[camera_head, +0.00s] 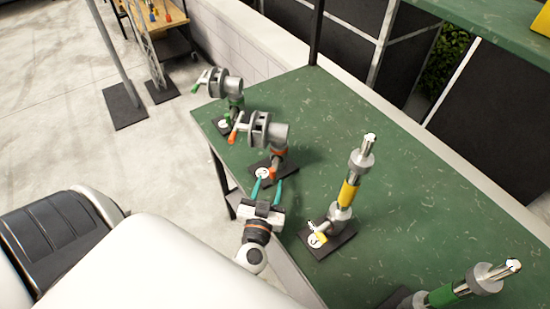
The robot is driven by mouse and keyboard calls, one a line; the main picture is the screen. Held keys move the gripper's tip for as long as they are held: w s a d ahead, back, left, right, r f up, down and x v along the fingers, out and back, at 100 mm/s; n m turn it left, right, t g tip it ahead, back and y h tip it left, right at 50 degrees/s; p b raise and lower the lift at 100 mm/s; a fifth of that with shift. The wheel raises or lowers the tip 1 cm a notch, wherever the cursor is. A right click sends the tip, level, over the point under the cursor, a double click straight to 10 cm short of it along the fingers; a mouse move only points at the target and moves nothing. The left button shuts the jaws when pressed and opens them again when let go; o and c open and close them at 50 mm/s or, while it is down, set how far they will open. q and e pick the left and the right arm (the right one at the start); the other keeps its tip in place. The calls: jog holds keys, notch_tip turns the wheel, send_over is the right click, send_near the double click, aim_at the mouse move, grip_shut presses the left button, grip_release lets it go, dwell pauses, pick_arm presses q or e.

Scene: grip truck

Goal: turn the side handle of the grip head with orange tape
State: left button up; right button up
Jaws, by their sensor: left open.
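The grip head with orange tape (267,131) stands on a dark base plate with a round white label on the green table. Its side handle (237,127) has an orange end and points to the left. An orange band (278,160) wraps its post. My left gripper (267,188) is open and empty, with two teal fingers. In the picture it is just below the orange-taped head, its fingertips near the front of the base plate. I cannot tell whether they touch it. My right gripper is not in view.
The green table (330,110) also holds a green-taped grip head (222,83) behind, a yellow-taped upright (350,190) to the right and a green-banded post (450,292) at lower right. A green shelf (480,30) overhangs at upper right. The table's middle is clear.

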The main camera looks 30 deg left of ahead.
aim_at(272, 179)
pick_arm(q)
jog(key=x, duration=0.4)
jog(key=shift+w+d, duration=0.2)
jog(key=shift+w, duration=0.15)
jog(key=shift+w+a, duration=0.3)
jog(key=shift+w, duration=0.3)
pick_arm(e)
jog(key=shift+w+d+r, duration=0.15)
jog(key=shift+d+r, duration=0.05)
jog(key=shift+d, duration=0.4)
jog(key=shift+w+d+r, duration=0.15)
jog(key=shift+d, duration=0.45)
pick_arm(q)
grip_shut()
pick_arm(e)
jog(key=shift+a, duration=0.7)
